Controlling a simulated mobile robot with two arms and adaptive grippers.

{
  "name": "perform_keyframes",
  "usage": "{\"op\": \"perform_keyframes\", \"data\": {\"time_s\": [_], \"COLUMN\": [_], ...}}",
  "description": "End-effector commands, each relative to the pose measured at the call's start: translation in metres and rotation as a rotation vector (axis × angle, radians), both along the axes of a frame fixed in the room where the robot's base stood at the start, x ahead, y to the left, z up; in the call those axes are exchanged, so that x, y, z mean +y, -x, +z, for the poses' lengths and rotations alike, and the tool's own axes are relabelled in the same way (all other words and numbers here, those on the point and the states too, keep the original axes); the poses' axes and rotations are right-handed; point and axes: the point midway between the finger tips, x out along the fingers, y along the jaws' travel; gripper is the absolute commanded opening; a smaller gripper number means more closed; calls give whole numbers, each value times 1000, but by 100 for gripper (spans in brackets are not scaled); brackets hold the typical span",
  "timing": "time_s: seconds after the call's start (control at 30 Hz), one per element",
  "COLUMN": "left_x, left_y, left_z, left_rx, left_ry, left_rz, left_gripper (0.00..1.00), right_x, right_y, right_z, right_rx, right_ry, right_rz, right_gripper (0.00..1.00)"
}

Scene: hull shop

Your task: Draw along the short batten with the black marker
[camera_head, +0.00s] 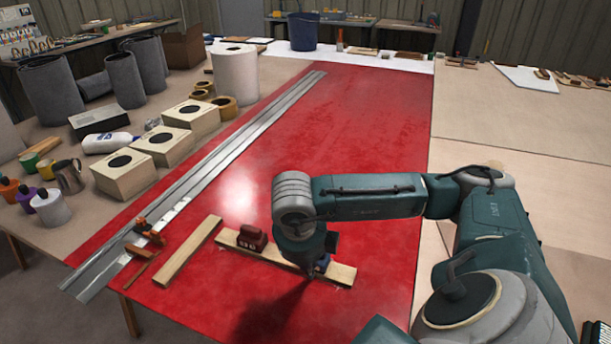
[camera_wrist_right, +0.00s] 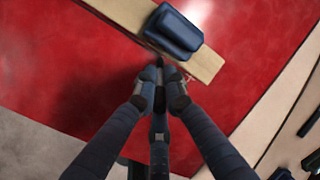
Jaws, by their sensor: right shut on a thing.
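Two wooden battens lie on the red sheet (camera_head: 370,150). One batten (camera_head: 188,250) slants alone at the left. The other batten (camera_head: 344,274) runs across in front of my right arm, with a red block (camera_head: 252,239) and a blue block (camera_head: 322,263) on it. My right gripper (camera_wrist_right: 161,92) is shut on the black marker (camera_wrist_right: 159,72), whose far end is close to the batten's edge beside the blue block (camera_wrist_right: 174,33). Whether the tip touches the sheet is unclear. The wrist hides the gripper in the head view. My left gripper is out of view.
Long metal strips (camera_head: 210,165) lie along the sheet's left side, with an orange-handled tool (camera_head: 147,232) at their near end. Boxes, rolls and pots crowd the table farther left. The red sheet beyond the battens is clear.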

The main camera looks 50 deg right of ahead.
Motion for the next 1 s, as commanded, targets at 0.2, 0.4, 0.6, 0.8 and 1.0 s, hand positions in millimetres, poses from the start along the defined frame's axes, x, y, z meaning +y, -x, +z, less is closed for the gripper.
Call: {"op": "perform_keyframes", "data": {"time_s": [0.2,0.4,0.6,0.8,1.0], "left_x": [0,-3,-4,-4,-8], "left_y": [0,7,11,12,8], "left_z": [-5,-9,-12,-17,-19], "left_rx": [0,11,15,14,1], "left_ry": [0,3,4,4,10], "left_rz": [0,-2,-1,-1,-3], "left_gripper": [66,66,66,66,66], "right_x": [-4,-5,-6,-9,-10], "right_y": [6,12,15,22,27], "right_z": [-1,-1,-2,-3,-2], "right_rx": [-1,-1,0,0,1], "right_ry": [2,2,1,1,0], "right_rz": [-1,-1,-1,-1,0], "right_gripper": [0,0,0,0,0]}}
